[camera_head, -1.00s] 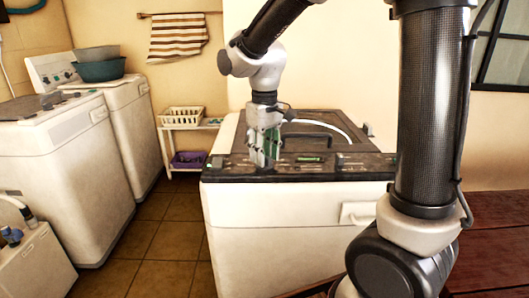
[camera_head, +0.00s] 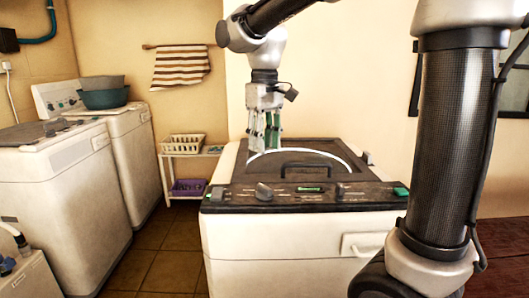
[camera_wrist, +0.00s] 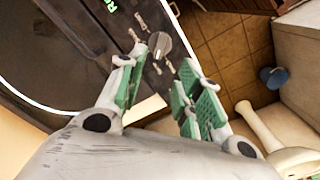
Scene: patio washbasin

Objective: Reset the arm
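My gripper (camera_head: 265,140) hangs fingers-down above the dark top of the white washing machine (camera_head: 290,235) in the head view. In the wrist view, my gripper (camera_wrist: 158,98) shows its two green-padded fingers spread apart with nothing between them. Beyond the fingertips, the round grey knob (camera_wrist: 160,44) sits on the machine's dark control panel. The same knob (camera_head: 264,191) shows in the head view, below and in front of the fingers, apart from them.
The machine's lid has a dark handle (camera_head: 306,166). Other white machines (camera_head: 55,205) stand at left, one with basins (camera_head: 104,97) on top. A small rack (camera_head: 184,165) holds baskets by the wall. Tiled floor (camera_head: 160,265) lies clear between the machines.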

